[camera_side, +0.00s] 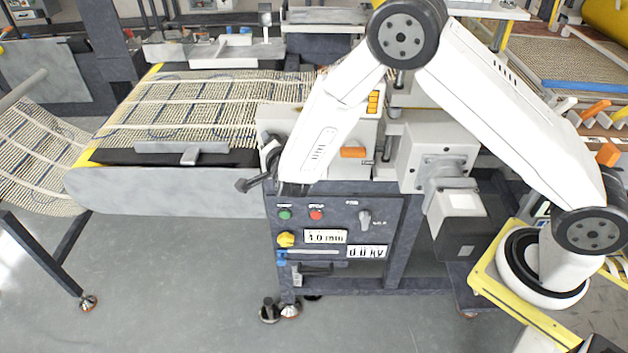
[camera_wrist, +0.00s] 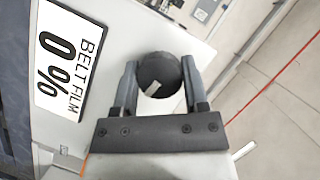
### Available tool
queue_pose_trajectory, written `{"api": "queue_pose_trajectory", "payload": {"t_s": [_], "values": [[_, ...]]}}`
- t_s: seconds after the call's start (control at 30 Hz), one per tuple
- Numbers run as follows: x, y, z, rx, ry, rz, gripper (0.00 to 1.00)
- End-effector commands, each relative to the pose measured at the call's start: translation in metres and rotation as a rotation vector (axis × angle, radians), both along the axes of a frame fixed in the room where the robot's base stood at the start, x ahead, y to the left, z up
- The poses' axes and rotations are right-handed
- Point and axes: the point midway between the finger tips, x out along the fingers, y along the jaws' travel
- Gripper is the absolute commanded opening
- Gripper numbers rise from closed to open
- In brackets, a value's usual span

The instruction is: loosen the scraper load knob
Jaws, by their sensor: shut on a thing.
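A round dark knob (camera_wrist: 163,72) with a pale pointer mark sits between the fingers of my gripper (camera_wrist: 159,66) in the wrist view. The two grey fingers are closed against its left and right sides. The pale mark is slanted, its lower end toward the left. No name for the knob can be read. In the side view my arm reaches down to the left end of the machine's front housing. The fingers and the knob cannot be made out clearly there.
A "BELT FILM 0%" label (camera_wrist: 65,60) is left of the knob. The control panel (camera_side: 385,215) with buttons and displays is below my wrist in the side view. A mesh belt (camera_side: 215,100) runs left over the grey side plate (camera_side: 170,192). Open floor lies in front.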

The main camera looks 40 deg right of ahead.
Motion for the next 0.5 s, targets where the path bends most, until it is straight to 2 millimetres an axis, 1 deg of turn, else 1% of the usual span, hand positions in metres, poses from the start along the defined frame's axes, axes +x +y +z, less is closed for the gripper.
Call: {"api": "queue_pose_trajectory", "payload": {"t_s": [0.27,0.5], "values": [[0.0,0.0003,-0.0001,-0.086,0.088,-0.001,0.0],[0.0005,0.0005,0.0007,-0.203,0.204,0.0,0.0]]}}
